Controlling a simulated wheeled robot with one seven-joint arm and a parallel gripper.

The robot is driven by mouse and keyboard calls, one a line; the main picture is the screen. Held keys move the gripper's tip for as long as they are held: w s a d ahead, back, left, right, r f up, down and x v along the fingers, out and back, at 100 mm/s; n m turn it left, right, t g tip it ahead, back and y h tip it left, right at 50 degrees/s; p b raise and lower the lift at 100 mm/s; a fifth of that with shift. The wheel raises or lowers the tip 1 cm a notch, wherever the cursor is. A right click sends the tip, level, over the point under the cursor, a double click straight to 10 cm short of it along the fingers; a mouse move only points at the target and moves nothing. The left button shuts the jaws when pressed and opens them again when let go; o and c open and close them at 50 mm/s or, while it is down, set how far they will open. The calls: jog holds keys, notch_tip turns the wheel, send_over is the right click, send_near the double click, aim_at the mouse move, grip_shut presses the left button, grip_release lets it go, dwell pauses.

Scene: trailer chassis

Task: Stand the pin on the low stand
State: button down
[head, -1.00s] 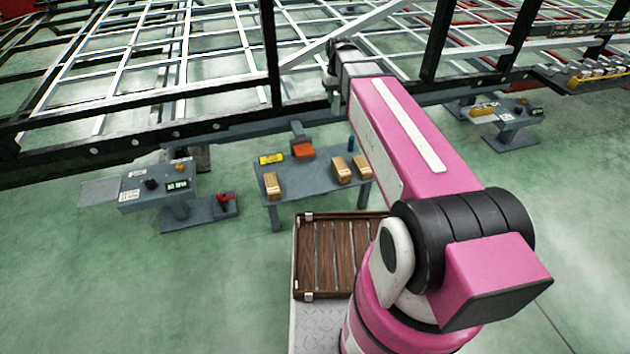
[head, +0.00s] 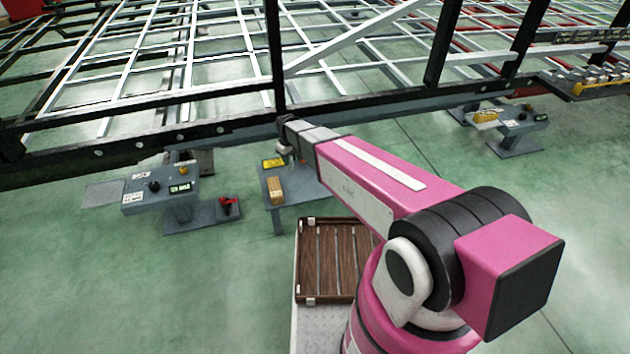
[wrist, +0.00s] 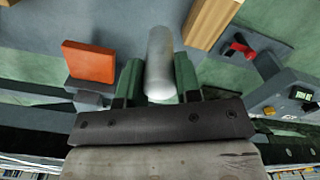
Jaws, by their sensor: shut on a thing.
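In the wrist view, the pin (wrist: 160,48) is a pale grey cylinder between the green fingers of my gripper (wrist: 160,82). The fingers are shut on it, and it extends away from the palm. A grey piece with a square orange top (wrist: 88,62) is to the left of the pin, apart from it; I cannot tell whether this is the low stand.
A wooden block (head: 275,190) and a yellow box (head: 272,163) are on the table's left part. My arm hides its right part. A control panel (head: 160,188) and a red clamp (head: 228,205) stand left. The black chassis rail (head: 130,150) runs close behind the table.

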jog(key=shift+w+d+f, duration=0.25)
jog(key=shift+d+f, duration=1.45)
jog(key=shift+d, duration=0.1)
jog(key=shift+w+d+f, duration=0.2)
jog(key=shift+d+f, duration=1.55)
jog(key=shift+w+d+f, duration=0.25)
jog(key=shift+d+f, duration=1.45)
jog(key=shift+d, duration=0.1)
jog(key=shift+f, duration=0.1)
jog(key=c, duration=0.8)
grip_release()
notch_tip(320, 180, up, 12)
jog(key=s+d+r+m, duration=0.4)
jog(key=s+d+r, duration=0.3)
jog(key=s+d, duration=0.2)
jog(key=s+d+r+m, duration=0.4)
jog(key=s+d+r, duration=0.2)
jog(key=s+d, duration=0.3)
jog(key=shift+s+d+r+m, duration=0.3)
jog(key=shift+s+d+r, duration=0.1)
jog(key=shift+d, duration=0.2)
